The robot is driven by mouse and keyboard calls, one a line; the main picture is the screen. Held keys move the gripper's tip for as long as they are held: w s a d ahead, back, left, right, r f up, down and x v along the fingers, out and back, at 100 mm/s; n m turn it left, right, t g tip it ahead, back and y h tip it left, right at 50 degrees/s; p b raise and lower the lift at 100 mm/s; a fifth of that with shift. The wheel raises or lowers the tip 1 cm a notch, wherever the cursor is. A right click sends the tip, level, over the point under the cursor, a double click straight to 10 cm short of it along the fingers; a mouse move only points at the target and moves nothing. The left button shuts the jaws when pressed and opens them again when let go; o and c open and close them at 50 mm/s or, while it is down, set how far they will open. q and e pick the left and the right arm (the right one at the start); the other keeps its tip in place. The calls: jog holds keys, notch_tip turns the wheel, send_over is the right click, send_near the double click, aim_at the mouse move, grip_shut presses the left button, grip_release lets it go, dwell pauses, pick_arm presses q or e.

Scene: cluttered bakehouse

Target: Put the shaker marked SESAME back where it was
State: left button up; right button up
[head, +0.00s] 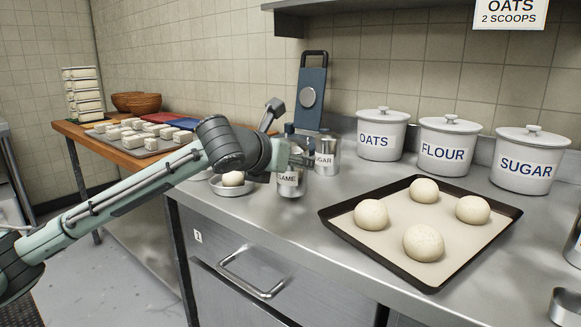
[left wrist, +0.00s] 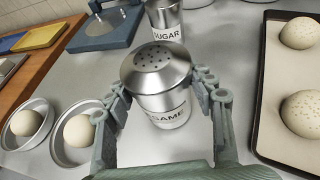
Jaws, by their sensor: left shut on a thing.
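The SESAME shaker (head: 289,184) is a metal can with a perforated domed lid; only the end of its label shows. In the left wrist view the shaker (left wrist: 160,98) stands upright between the fingers of my left gripper (left wrist: 163,88), which is shut on it. In the head view my left gripper (head: 300,162) is at the shaker's upper part, over the steel counter (head: 300,230). I cannot tell whether the shaker's base touches the counter. The SUGAR shaker (head: 326,156) stands just behind it, and also shows in the left wrist view (left wrist: 166,20). My right gripper is not in view.
A dark-rimmed tray (head: 335,221) with several dough balls lies to the right. Dough balls in small round pans (left wrist: 62,150) are left of the shaker. A blue upright board (head: 311,85) and OATS, FLOUR and SUGAR canisters (head: 380,140) stand behind. Counter in front is clear.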

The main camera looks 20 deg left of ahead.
pick_arm(q)
jog(key=shift+f, duration=0.6)
jog(key=o, duration=1.3)
